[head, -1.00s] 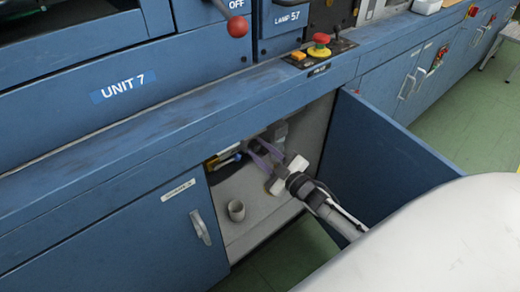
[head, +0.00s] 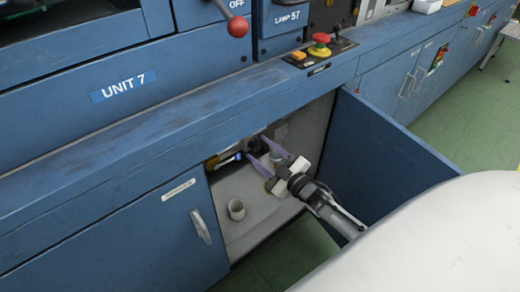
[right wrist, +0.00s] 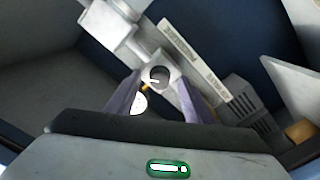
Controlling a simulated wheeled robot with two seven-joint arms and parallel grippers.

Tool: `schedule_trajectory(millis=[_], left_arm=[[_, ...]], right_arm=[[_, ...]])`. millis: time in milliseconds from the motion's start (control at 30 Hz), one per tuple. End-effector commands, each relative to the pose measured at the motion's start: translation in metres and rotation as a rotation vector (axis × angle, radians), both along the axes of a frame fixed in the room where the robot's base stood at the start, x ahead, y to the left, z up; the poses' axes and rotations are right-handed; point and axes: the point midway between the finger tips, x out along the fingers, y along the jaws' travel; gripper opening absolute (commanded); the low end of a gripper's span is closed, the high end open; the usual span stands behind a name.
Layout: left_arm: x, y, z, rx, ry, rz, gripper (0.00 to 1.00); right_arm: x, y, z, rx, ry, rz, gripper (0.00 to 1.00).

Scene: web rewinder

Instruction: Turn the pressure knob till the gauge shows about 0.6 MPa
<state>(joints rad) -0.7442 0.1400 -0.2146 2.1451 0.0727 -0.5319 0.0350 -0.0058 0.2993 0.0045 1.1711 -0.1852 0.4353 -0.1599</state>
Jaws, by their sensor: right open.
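My right gripper (head: 262,153) reaches into the open cabinet under the counter, its purple fingers apart. A dark round part (head: 255,144), likely the pressure knob, shows just beyond the fingertips. In the right wrist view a grey round knob-like part (right wrist: 158,77) with a dark centre and a light mark lies between and beyond the two fingers (right wrist: 158,92). The fingers do not visibly close on it. A white round face (right wrist: 138,104), possibly the gauge, is partly hidden by the left finger; its reading cannot be made out. My left gripper is not in view.
The cabinet's blue door (head: 390,160) stands open on the right. A small grey cup (head: 236,209) stands on the cabinet floor to the left. A closed door with a handle (head: 200,226) is at the left. The counter edge overhangs the opening.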

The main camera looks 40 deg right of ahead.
Motion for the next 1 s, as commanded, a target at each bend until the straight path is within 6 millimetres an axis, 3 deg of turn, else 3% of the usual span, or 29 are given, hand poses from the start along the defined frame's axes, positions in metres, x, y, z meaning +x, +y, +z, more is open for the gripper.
schedule_trajectory(millis=[300,500,1000], left_arm=[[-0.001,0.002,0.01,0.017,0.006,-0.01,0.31],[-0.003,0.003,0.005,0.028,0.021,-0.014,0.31],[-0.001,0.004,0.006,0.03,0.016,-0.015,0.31]], right_arm=[[-0.062,-0.005,0.001,0.002,0.005,-0.001,0.47],[-0.088,-0.007,0.001,0.0,0.001,0.0,0.47],[-0.095,-0.007,0.0,0.0,0.0,0.0,0.47]])
